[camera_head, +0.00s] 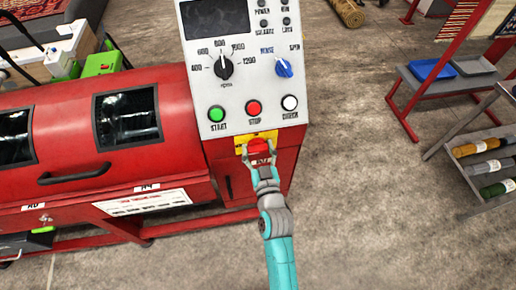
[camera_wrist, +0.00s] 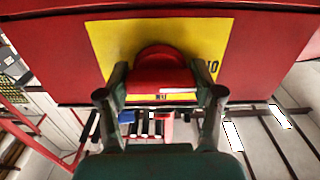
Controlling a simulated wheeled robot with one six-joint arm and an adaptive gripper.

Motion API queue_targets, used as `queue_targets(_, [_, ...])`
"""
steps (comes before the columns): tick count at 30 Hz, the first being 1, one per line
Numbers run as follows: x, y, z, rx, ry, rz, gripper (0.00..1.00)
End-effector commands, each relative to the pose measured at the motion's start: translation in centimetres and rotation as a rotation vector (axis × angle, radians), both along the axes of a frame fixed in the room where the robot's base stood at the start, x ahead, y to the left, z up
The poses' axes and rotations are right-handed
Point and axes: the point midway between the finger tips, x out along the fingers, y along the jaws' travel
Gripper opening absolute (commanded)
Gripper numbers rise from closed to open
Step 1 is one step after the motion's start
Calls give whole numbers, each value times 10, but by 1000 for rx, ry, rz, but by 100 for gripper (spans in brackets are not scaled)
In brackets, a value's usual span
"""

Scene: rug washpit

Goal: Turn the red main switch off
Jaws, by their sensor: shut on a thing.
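The red main switch (camera_head: 259,147) is a red knob on a yellow plate (camera_head: 241,138), on the red front of the machine below the control panel. In the wrist view the red knob (camera_wrist: 162,72) sits in the middle, in front of the yellow plate (camera_wrist: 115,42). My gripper (camera_head: 260,160) is at the knob, with one finger on each side. In the wrist view my gripper (camera_wrist: 161,95) is shut on the knob. Part of the plate's lettering shows at the right; the rest is hidden by the knob and fingers.
The grey control panel (camera_head: 245,85) above has a green start button (camera_head: 217,114), a red stop button (camera_head: 254,107), a white button (camera_head: 290,102) and two dials. The red machine drum (camera_head: 70,130) extends left. A red rack with a blue tray (camera_head: 431,69) stands right. Concrete floor (camera_head: 370,200) is clear.

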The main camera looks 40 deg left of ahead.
Motion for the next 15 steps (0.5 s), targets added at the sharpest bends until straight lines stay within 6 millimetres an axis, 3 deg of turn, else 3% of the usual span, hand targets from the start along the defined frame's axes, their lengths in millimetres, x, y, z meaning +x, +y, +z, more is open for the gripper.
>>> queue_targets(6, [0, 0, -1, -4, 0, 0, 31])
queue_targets(7, [0, 0, -1, -4, 0, 0, 74])
queue_targets(9, [0, 0, -1, -4, 0, 0, 91])
queue_targets(15, [0, 0, 0, -1, 0, 0, 92])
